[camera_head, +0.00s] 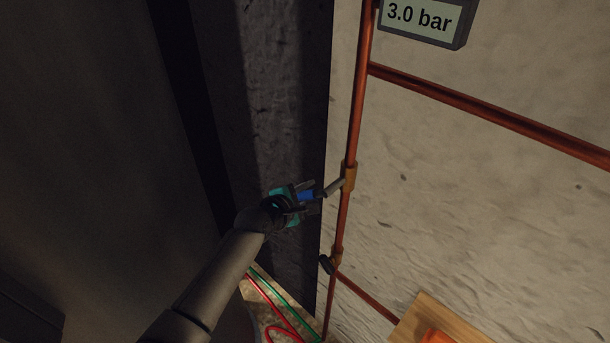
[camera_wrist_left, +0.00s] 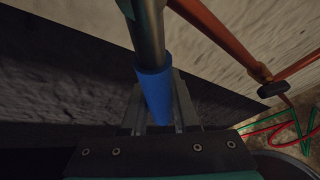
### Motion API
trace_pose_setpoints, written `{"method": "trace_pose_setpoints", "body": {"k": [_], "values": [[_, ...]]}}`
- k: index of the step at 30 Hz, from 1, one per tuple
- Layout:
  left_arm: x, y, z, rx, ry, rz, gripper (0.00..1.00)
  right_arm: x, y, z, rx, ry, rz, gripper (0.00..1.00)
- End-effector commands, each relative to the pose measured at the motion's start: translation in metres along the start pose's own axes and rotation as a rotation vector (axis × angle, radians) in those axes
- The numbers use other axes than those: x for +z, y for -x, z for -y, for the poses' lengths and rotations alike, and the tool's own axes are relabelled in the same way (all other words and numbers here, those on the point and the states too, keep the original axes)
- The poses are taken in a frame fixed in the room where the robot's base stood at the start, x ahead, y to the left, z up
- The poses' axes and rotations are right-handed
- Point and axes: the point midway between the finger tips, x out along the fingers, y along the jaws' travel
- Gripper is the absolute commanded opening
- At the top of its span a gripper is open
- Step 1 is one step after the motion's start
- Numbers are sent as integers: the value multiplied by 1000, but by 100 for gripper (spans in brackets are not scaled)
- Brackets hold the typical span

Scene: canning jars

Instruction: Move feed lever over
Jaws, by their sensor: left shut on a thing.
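The feed lever (camera_head: 334,187) is a grey metal bar with a blue grip. It sticks out to the left from a brass valve (camera_head: 349,178) on the upright copper pipe. My left gripper (camera_head: 311,195) is shut on the lever's blue grip. In the left wrist view the blue grip (camera_wrist_left: 154,88) lies between the two fingers of the gripper (camera_wrist_left: 157,105), and the metal bar (camera_wrist_left: 147,35) runs up from it. My right gripper is not in view.
A second brass fitting with a dark knob (camera_head: 327,264) sits lower on the pipe. A gauge (camera_head: 422,18) reads 3.0 bar. Red and green hoses (camera_head: 270,298) lie on the floor. A wooden board (camera_head: 440,322) with an orange thing is at the bottom right.

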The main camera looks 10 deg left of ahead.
Motion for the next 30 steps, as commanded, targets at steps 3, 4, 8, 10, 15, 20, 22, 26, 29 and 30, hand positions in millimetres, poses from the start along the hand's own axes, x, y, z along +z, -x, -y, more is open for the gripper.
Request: {"method": "trace_pose_setpoints", "body": {"k": [3, 4, 8, 10, 15, 20, 22, 26, 29, 30], "values": [[2, -1, 11, -49, 104, 20, 0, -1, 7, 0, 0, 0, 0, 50], [3, -1, 14, -61, 130, 25, 0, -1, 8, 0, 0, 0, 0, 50], [7, -2, 26, -111, 239, 50, 0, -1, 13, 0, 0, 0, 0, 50], [9, -2, 33, -138, 296, 62, 0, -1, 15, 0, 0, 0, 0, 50], [16, -2, 45, -195, 423, 91, 0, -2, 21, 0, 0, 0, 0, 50], [22, -1, 55, -241, 520, 112, 0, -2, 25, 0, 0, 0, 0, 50], [25, -1, 57, -255, 555, 120, 0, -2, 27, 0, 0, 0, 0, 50], [28, 0, 62, -278, 604, 131, 0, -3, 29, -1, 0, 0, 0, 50], [30, 0, 64, -290, 629, 136, 0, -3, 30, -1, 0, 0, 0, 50], [30, 0, 65, -294, 637, 138, 0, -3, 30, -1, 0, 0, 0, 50]]}}
